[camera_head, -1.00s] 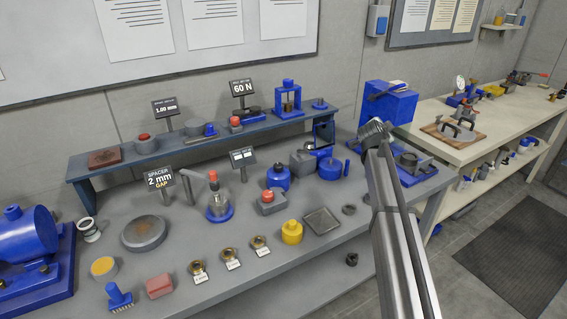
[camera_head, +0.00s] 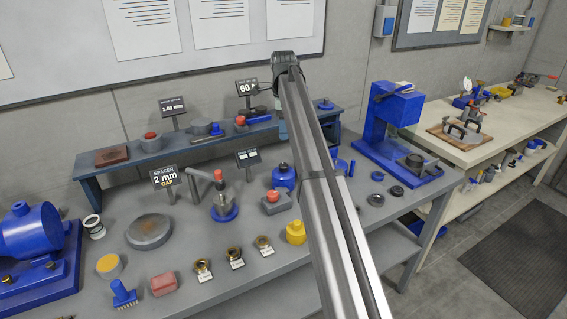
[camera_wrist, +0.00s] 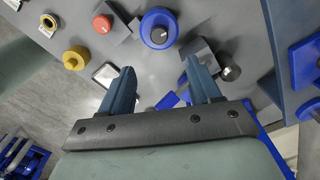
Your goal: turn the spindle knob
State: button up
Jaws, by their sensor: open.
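My gripper (camera_wrist: 160,70) is open and empty in the wrist view, its two blue fingers pointing toward the bench. A dark round knob (camera_wrist: 230,69) sticks out of a grey block (camera_wrist: 199,52) just beyond the right fingertip; it looks like the spindle knob, but I cannot be sure. The fingers are not around it. A blue round pot (camera_wrist: 158,28) with a dark centre knob lies beyond the gap between the fingers. In the head view my arm hides the grey block and the dark knob.
A block with a red button (camera_wrist: 103,22) and a yellow pot (camera_wrist: 75,58) stand left of the fingers. In the head view, a raised shelf (camera_head: 225,137) runs behind the bench, and a tall blue press (camera_head: 377,120) stands right of my arm. Small black rings lie nearby.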

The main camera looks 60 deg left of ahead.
aim_at(283, 165)
notch_tip(283, 165, down, 14)
jog(key=shift+r, duration=0.15)
dwell(0.5)
jog(key=shift+c, duration=0.2)
jog(key=c, duration=1)
jog(key=shift+n, duration=0.3)
